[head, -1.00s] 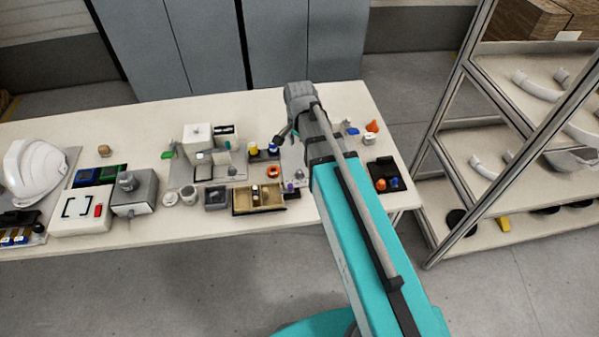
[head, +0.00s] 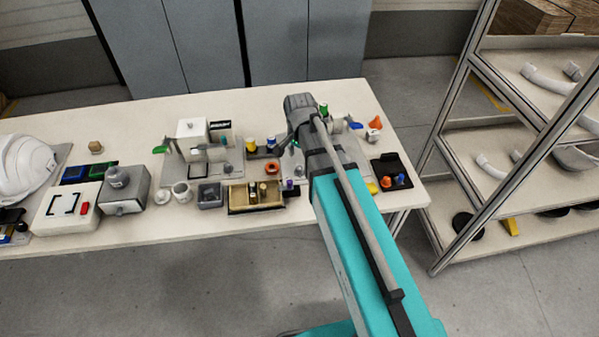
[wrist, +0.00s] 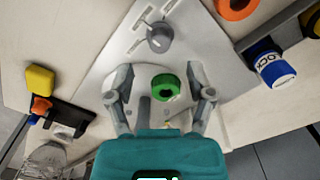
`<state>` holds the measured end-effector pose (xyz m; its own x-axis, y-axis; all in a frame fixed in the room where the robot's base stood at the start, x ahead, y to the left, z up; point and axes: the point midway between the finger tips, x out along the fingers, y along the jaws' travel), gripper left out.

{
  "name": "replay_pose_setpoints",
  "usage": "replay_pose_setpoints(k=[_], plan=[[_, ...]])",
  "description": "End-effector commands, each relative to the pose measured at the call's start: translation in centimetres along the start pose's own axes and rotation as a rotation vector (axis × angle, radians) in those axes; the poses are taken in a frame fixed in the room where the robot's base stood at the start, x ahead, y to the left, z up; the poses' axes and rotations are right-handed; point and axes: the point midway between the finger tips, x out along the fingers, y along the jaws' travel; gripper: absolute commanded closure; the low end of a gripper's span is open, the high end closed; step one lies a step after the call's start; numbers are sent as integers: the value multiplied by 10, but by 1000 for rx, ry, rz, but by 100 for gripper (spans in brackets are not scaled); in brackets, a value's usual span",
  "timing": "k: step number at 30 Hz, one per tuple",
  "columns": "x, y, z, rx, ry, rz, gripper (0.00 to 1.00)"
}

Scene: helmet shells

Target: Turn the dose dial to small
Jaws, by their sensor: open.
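A round grey knob (wrist: 160,38), which looks like the dose dial, sits on a light grey plate (wrist: 105,72) in the wrist view. Small white label tabs (wrist: 139,45) stand around it; their lettering is too small to read.
A black holder (wrist: 68,115) with yellow and orange pieces is at left. In the head view, a divided tray (head: 256,208) stands at the table's front edge.

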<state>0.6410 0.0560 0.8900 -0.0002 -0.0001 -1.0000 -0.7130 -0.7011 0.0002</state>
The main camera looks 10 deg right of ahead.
Motion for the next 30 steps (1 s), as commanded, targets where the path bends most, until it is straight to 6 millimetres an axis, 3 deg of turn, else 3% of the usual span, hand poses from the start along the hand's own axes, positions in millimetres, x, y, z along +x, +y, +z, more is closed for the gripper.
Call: replay_pose_setpoints(k=[18, 30], plan=[[50, 0, 0, 0, 0, 0, 31], [57, 0, 0, 0, 0, 0, 31]])
